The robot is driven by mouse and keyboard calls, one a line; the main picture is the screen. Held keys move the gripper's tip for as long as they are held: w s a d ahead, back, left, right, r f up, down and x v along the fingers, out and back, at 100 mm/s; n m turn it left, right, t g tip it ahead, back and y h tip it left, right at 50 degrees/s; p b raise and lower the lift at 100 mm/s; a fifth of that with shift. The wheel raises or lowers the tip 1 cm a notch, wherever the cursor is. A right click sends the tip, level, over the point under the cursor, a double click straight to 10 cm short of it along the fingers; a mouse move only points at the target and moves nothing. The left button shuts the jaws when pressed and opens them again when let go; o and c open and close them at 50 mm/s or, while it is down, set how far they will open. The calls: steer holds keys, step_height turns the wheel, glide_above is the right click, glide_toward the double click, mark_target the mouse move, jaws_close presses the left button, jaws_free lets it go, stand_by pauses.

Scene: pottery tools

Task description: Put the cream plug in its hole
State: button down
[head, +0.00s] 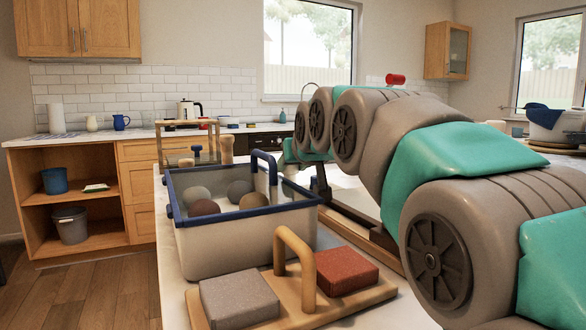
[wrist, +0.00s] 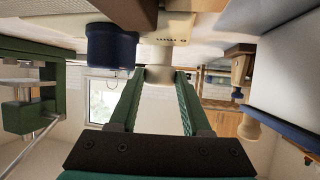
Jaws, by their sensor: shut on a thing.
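My gripper (wrist: 160,80) shows in the wrist view as two dark green fingers, shut on a pale cream piece, the cream plug (wrist: 160,73), at their tips. The wrist picture is upside down. Past the plug is a cream block (wrist: 181,29) with a row of small dark marks; I cannot tell whether the plug touches it. The plug's hole cannot be made out. In the head view my arm crosses the right side, and the gripper and plug cannot be made out.
A blue-rimmed bin (head: 240,241) holds several round lumps. In front, a wooden board (head: 350,306) carries a grey block (head: 239,298) and a red block (head: 338,271). The wrist view shows a dark blue cylinder (wrist: 112,46), a green frame (wrist: 28,115) and a wooden-handled piece (wrist: 240,66).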

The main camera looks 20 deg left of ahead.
steer(key=shift+f, duration=0.1)
steer(key=shift+c, duration=1.8)
jaws_free()
